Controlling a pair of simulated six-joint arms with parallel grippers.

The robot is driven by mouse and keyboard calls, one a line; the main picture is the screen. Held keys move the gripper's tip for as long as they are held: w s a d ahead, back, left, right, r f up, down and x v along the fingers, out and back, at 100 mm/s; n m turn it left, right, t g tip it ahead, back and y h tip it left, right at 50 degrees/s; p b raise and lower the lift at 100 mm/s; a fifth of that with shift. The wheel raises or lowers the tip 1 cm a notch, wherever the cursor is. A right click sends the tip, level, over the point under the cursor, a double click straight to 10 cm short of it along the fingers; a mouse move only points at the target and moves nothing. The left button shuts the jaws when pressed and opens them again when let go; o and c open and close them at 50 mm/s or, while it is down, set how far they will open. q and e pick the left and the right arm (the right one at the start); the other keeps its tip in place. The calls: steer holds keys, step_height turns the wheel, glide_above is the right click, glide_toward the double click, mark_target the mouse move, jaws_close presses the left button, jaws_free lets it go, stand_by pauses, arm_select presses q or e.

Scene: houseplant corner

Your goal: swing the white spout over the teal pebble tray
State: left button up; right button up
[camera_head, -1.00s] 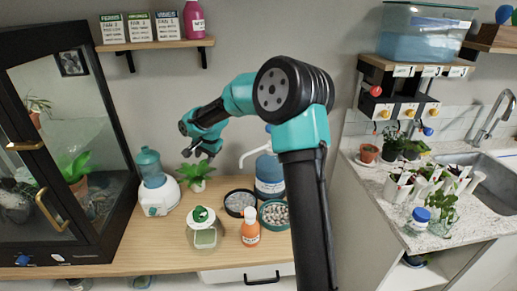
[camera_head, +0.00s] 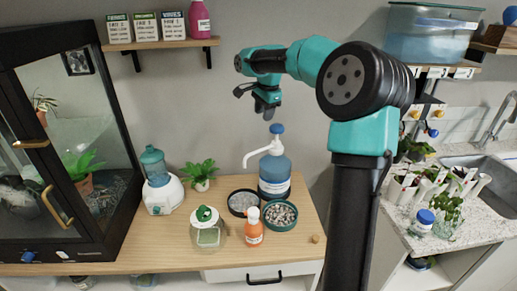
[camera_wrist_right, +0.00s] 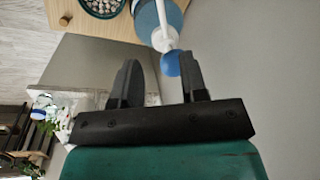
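The white spout (camera_head: 258,156) sits on the pump bottle (camera_head: 273,185), below a blue cap (camera_head: 277,129), and points left, towards the side of the black-rimmed tray. The teal pebble tray (camera_head: 283,229) stands in front of the bottle, slightly right, full of pale pebbles; its edge shows in the right wrist view (camera_wrist_right: 84,10). My right gripper (camera_head: 267,112) hangs open and empty just above the blue cap. In the right wrist view its fingers (camera_wrist_right: 160,57) are spread, with the blue cap (camera_wrist_right: 171,64) seen between them. My left gripper is not in view.
A black-rimmed tray (camera_head: 231,210) is left of the teal one. An orange bottle (camera_head: 253,230) and a green-lidded jar (camera_head: 207,232) stand in front. A plant (camera_head: 200,174) and a white-based blue device (camera_head: 160,190) are further left. A wall shelf (camera_head: 165,44) hangs above.

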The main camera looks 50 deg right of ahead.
mark_target(258, 151)
steer(key=w+f, duration=0.1)
steer(key=f, duration=0.4)
steer(key=w+f, duration=0.1)
steer(key=f, duration=0.5)
steer(key=w+f, duration=0.1)
steer(key=f, duration=0.4)
steer(key=shift+w+d+f, duration=0.15)
steer(key=shift+d+f, duration=0.15)
steer(key=shift+c, duration=0.5)
jaws_close()
